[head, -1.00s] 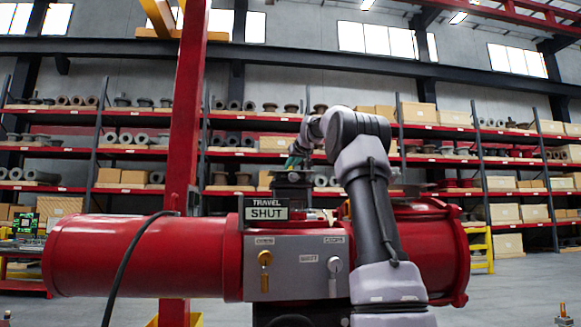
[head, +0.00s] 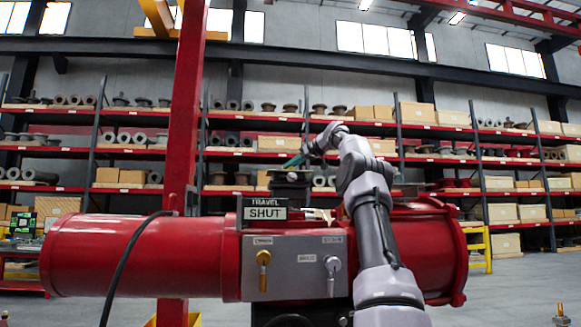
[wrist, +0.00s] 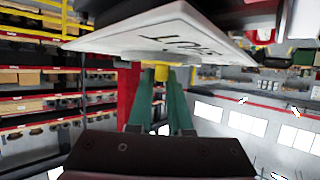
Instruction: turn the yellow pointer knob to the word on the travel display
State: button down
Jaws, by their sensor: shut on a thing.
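The travel display (head: 264,208) stands on top of the red actuator and reads SHUT. In the head view my gripper (head: 293,161) is above and behind the display, by a dark block on the actuator's top. In the wrist view my gripper (wrist: 160,92) has its green fingers shut on the yellow knob (wrist: 161,73). Only a short yellow stub of the knob shows, beneath a white lettered plate (wrist: 150,30). Its pointer direction cannot be told. The lettering is seen upside down and only partly.
The red actuator body (head: 140,255) lies across the front. Its grey panel (head: 292,285) carries a yellow lever (head: 263,258) and a grey-white lever (head: 332,264). A red post (head: 185,120) rises at left. Shelves stand far behind.

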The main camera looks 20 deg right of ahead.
dwell(0.4)
jog(key=c, duration=0.8)
grip_release()
jog(key=shift+c, duration=0.2)
jog(key=v, duration=1)
jog(key=shift+s+d+r, duration=0.2)
jog(key=shift+s, duration=0.1)
